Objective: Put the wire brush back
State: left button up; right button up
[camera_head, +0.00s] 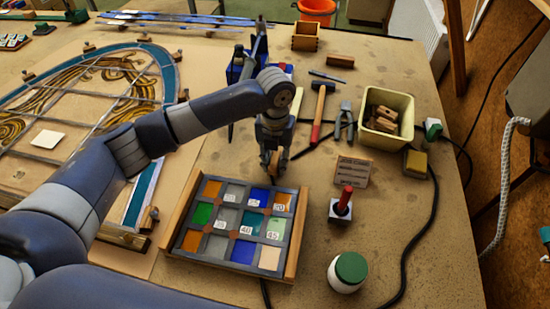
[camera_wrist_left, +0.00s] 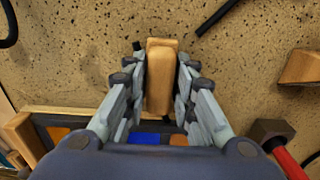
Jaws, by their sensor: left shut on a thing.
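My left gripper (camera_head: 272,168) reaches down just behind the glass sample tray. It is shut on a narrow, rounded wooden piece, taken as the wire brush (camera_wrist_left: 161,75). In the left wrist view it stands lengthwise between the two fingers of the gripper (camera_wrist_left: 160,95). Its bristles are not visible, and in the head view the fingers hide most of it. I cannot tell whether it touches the table. My right gripper is not in view.
The sample tray (camera_head: 178,243) lies in front. The leaded panel (camera_head: 100,95) is left.

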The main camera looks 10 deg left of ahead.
aim_at(275, 158)
pick_arm(q)
jog(key=shift+f, duration=0.1)
jog(key=o, duration=1)
jog(key=shift+c, duration=0.2)
notch_tip(275, 158, up, 12)
jog(key=b, duration=0.2)
jog(key=shift+r+b, duration=0.2)
jog(key=shift+b, duration=0.1)
